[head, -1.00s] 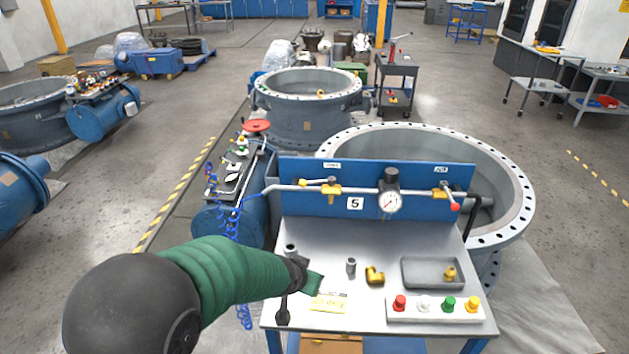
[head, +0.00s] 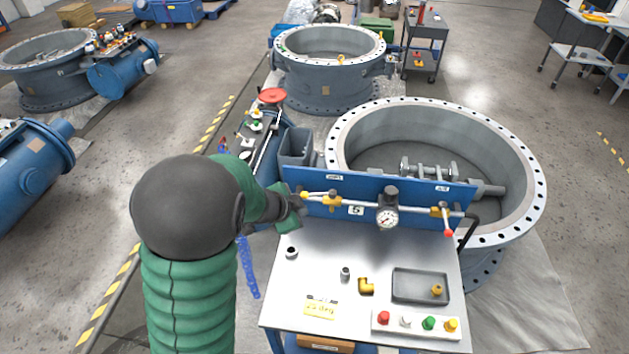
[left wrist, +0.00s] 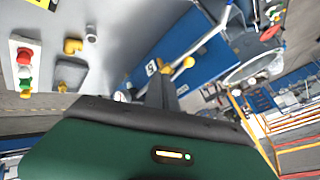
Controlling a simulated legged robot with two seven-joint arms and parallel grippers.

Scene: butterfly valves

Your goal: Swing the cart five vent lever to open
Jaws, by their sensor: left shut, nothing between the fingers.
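Cart five's blue panel (head: 350,180) bears a "5" plate, a pipe, a round gauge (head: 387,217) and two valves. The left valve (head: 331,202) has a yellow-tipped lever (head: 305,194) pointing left along the pipe. The right valve's lever (head: 447,222) hangs down, ending in a red knob. Labels above them are too small to read. My left gripper (head: 297,212) is shut and empty at the panel's left end, close to the yellow tip; contact cannot be told. In the left wrist view its dark fingers (left wrist: 160,90) overlap the panel near a yellow fitting (left wrist: 182,66). My right gripper is out of view.
The cart top (head: 310,265) holds a yellow elbow (head: 366,286), a grey tray (head: 421,285), small fittings and a button strip (head: 415,324). A large flanged ring (head: 525,220) stands behind the panel. A blue hose (head: 249,270) hangs at the cart's left.

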